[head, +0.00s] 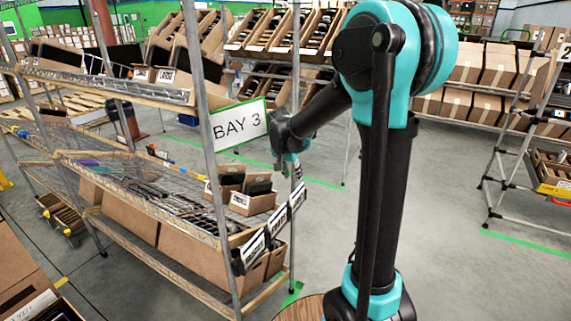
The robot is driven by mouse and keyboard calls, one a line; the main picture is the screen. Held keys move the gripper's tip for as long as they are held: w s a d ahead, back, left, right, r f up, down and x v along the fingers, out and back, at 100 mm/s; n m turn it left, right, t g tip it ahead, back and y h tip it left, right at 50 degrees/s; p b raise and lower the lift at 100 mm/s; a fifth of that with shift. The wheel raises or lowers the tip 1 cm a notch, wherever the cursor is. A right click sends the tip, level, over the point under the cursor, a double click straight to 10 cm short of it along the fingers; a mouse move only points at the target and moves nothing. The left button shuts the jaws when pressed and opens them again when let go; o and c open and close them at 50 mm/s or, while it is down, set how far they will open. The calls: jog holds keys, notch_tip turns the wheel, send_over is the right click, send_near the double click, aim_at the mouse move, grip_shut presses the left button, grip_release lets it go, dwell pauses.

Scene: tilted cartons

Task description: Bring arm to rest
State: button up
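My gripper (291,166) hangs at the end of my black and teal arm, near the middle of the head view. It points down, just right of the white BAY 3 sign (240,124) in the picture. It is small and partly dark here, so I cannot see whether the fingers are apart. No held object can be made out. The arm rises at the right of centre, bends at a large teal joint and reaches down to the left.
A tilted wire shelf rack (150,182) with cartons (252,199) stands close on the left. Label cards (252,247) stick out from its right end. Another rack (548,150) is at the far right. Grey floor (450,240) lies clear to the right of the arm.

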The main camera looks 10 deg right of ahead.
jog(key=s+d+f+n+y, duration=0.1)
jog(key=s+d+f+n, duration=0.1)
jog(key=s, duration=0.6)
jog(key=s+d+f+n, duration=0.2)
jog(key=s+f, duration=0.1)
jog(key=s, duration=0.6)
jog(key=s+d+f+n+y, duration=0.1)
jog(key=s+d+f+n, duration=0.1)
jog(key=s, duration=0.7)
jog(key=shift+s+d+f+n+t+y, duration=0.15)
jog(key=shift+d+f+n+t+y, duration=0.2)
jog(key=shift+f+n, duration=0.3)
